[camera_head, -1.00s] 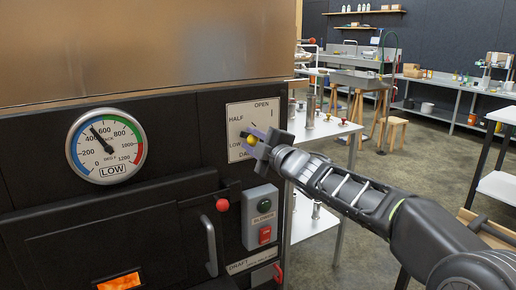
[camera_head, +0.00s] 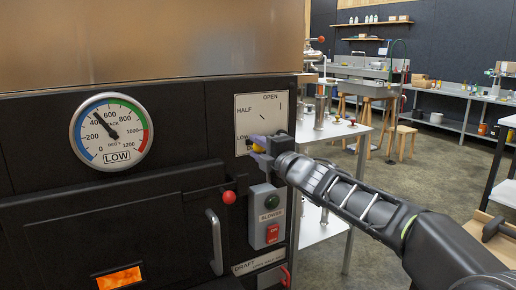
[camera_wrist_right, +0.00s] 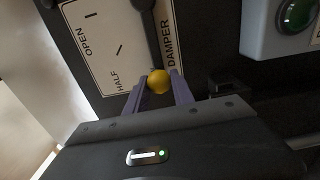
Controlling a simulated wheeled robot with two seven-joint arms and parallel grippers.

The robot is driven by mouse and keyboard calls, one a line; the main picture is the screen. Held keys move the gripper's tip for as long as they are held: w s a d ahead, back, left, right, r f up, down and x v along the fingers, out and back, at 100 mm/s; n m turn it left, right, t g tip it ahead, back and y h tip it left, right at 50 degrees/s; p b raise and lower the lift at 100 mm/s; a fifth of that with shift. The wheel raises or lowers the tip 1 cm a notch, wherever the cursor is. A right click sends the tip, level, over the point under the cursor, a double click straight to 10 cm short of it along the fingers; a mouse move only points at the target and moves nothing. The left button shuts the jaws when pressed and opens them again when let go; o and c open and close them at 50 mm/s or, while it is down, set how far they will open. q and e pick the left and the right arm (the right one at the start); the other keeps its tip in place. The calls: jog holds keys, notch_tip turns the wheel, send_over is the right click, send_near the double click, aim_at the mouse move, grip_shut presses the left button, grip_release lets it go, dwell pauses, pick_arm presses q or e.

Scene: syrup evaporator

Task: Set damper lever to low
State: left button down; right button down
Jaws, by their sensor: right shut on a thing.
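The damper plate (camera_head: 262,112) is a white panel marked OPEN, HALF and LOW on the black stove front. The damper lever is a dark bar (camera_wrist_right: 147,30) ending in a yellow knob (camera_wrist_right: 158,81). In the head view the knob (camera_head: 258,146) shows near the LOW mark, partly hidden by the gripper. My right gripper (camera_head: 262,152) is shut on the knob, its purple fingers on either side of it in the right wrist view (camera_wrist_right: 159,88). My left gripper is not in view.
Below the plate is a blower box (camera_head: 267,216) with a green and a red button. A red ball knob (camera_head: 229,197) and a door handle (camera_head: 215,242) stick out to its left. A round gauge (camera_head: 111,131) reads around 500. A white shelf table (camera_head: 335,130) stands at right.

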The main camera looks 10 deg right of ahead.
jog(key=shift+d, duration=0.15)
jog(key=c, duration=1.1)
grip_release()
jog(key=b+v, duration=0.1)
jog(key=v, duration=0.6)
jog(key=shift+s, duration=0.4)
